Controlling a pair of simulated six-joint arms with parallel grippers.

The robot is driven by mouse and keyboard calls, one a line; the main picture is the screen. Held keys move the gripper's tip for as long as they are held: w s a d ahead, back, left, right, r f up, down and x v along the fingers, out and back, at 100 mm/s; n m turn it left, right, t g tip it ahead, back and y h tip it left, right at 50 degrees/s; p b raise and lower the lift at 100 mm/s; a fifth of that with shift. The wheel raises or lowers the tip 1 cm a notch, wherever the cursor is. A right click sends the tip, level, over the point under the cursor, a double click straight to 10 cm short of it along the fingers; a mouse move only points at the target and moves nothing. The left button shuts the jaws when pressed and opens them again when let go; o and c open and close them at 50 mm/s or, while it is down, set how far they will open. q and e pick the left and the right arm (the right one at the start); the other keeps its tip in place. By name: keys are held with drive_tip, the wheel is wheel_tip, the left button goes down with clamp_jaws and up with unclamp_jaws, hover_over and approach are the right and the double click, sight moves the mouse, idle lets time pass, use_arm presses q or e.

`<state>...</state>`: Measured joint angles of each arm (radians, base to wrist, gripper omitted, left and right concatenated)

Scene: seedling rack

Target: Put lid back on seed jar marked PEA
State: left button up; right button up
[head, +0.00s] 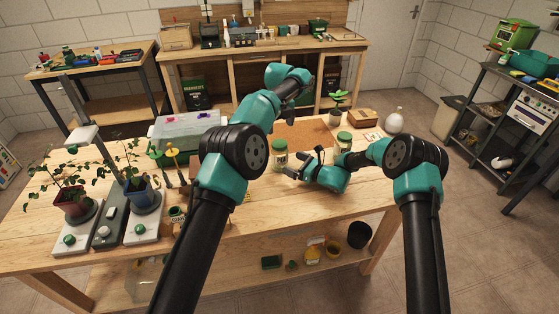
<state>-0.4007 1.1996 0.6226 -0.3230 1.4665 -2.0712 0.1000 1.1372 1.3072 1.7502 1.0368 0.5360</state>
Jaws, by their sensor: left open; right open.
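A pale seed jar (280,158) with a green top and a dark-lettered label stands upright on the wooden bench; the lettering seems to begin with P but is too small to read surely. A second pale jar (344,142) with a green lid stands to its right and farther back. My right gripper (302,166) is open and empty, low over the bench just right of the first jar; I cannot tell if it touches it. My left gripper (291,92) is open, higher and farther back, partly hidden by its own wrist. I cannot make out a separate loose lid.
Two potted plants (72,203) and (140,195), a clear-lidded tray (188,128) and a small labelled pot (177,217) are at left. A seedling pot (337,113), a cardboard box (362,116) and a white bottle (393,121) stand at the back right. The front right of the bench is clear.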

sight(287, 161)
drive_tip(key=x, duration=0.6)
drive_tip(key=shift+w+a, duration=0.1)
drive_tip(key=shift+a, duration=0.15)
